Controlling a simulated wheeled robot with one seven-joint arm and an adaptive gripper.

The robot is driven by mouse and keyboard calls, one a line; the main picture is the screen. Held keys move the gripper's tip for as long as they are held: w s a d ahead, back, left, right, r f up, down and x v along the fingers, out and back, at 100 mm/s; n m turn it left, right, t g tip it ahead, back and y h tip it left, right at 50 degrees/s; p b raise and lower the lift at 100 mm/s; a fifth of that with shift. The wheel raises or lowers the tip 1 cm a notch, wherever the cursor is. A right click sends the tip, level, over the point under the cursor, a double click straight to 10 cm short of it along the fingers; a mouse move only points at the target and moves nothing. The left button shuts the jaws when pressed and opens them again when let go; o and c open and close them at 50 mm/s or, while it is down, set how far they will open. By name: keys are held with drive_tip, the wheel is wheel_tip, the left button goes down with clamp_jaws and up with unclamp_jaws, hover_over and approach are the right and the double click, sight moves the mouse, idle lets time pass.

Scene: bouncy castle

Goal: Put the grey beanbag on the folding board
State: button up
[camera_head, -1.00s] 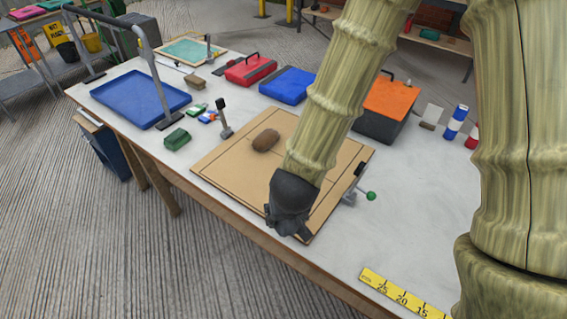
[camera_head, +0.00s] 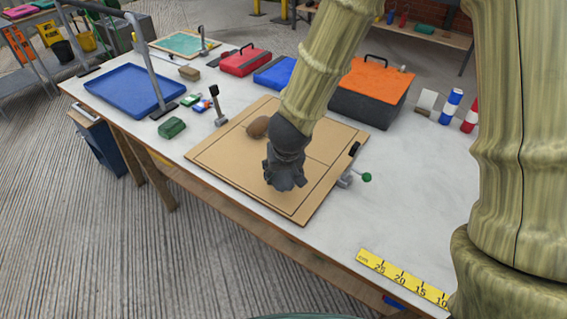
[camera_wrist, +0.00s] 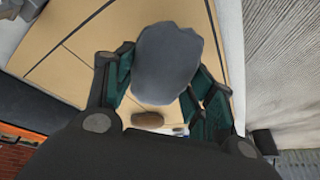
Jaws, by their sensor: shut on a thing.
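The grey beanbag (camera_wrist: 167,63) is between the fingers of my gripper (camera_wrist: 165,85) in the wrist view, and the gripper is shut on it. In the head view my gripper (camera_head: 285,180) is over the front part of the tan folding board (camera_head: 240,185), which lies flat on the table. The beanbag is not clearly told apart from the dark gripper there. I cannot tell whether it touches the board. The board (camera_wrist: 75,45) also shows behind the beanbag in the wrist view.
A brown beanbag (camera_head: 257,127) lies on the board's far part. A yellow ruler strip (camera_head: 400,277) lies at front right.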

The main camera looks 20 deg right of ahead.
drive_tip(key=w, duration=0.2)
drive_tip(key=w+d, duration=0.1)
drive_tip(key=w, duration=0.1)
drive_tip(key=w+d+p, duration=0.1)
drive_tip(key=w, duration=0.1)
drive_tip(key=shift+w+d+f, duration=0.1)
drive_tip(key=shift+d+f, duration=0.05)
drive_tip(key=shift+f, duration=0.05)
drive_tip(key=shift+f+b, duration=0.6)
drive_tip(key=shift+f, duration=1.2)
drive_tip(key=shift+f, duration=0.15)
drive_tip(key=o, duration=1.4)
drive_tip(key=shift+c, duration=0.2)
drive_tip(key=shift+r, duration=0.55)
drive_tip(key=p+v, duration=0.3)
drive_tip(key=v, duration=0.8)
